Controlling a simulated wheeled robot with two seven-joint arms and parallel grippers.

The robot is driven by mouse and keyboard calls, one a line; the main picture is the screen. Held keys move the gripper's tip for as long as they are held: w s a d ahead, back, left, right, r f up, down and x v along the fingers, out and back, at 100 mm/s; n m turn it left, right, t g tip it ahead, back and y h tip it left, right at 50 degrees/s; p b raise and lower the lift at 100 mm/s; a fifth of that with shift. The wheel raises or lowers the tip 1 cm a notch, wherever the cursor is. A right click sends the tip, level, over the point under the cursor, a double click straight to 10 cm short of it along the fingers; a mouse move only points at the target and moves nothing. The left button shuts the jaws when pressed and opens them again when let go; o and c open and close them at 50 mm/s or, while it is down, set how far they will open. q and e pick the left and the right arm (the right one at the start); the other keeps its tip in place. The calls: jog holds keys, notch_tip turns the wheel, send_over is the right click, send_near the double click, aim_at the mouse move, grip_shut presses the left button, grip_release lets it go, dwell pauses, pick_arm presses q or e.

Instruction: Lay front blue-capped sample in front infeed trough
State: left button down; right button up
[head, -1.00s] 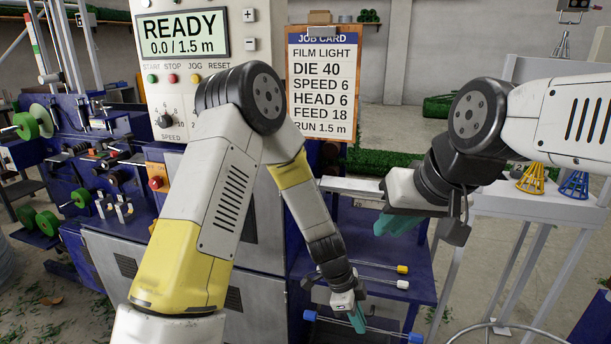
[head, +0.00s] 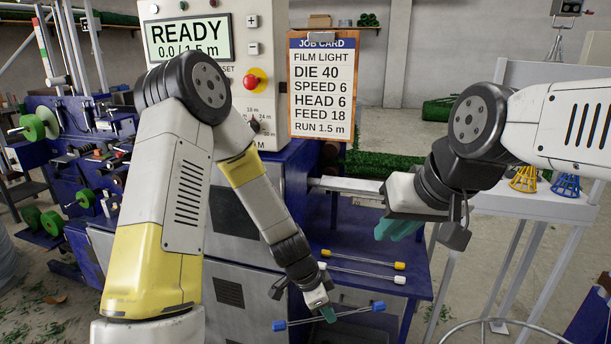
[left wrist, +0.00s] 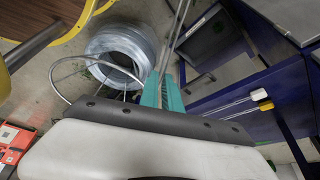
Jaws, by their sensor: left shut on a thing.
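My left gripper (head: 329,313) is shut on the blue-capped sample (head: 350,312), a thin rod with a blue cap at each end. It holds the rod above the front of the blue table (head: 385,327), its right end slightly higher in the picture. In the left wrist view the teal fingers (left wrist: 164,94) are close together with thin rod lines between and beyond them. A pale metal channel (head: 347,187) sticks out behind the table; I cannot tell whether it is the front infeed trough. My right gripper (head: 398,228) hangs empty right of the channel; its finger gap is unclear.
A yellow-capped sample (head: 365,260) and a white-capped sample (head: 365,273) lie on the table behind the held rod. The blue machine cabinet stands left of them. A white stand (head: 530,204) with yellow and blue wire cones is at the right. A wire coil (left wrist: 122,55) lies on the floor.

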pick_arm(q)
jog(key=w+a+r+n+t+y, duration=0.1)
jog(key=w+a+r+n+y, duration=0.1)
jog(key=w+a+n, duration=0.2)
jog(key=w+a+r+n+t+y, duration=0.2)
jog(key=a+n, duration=0.9)
jog(key=a, duration=0.6)
jog(key=shift+w+a+r+n+t, duration=0.15)
jog(key=shift+w+r+n+t, duration=0.15)
jog(key=shift+w+r, duration=0.5)
jog(key=shift+w+f, duration=0.1)
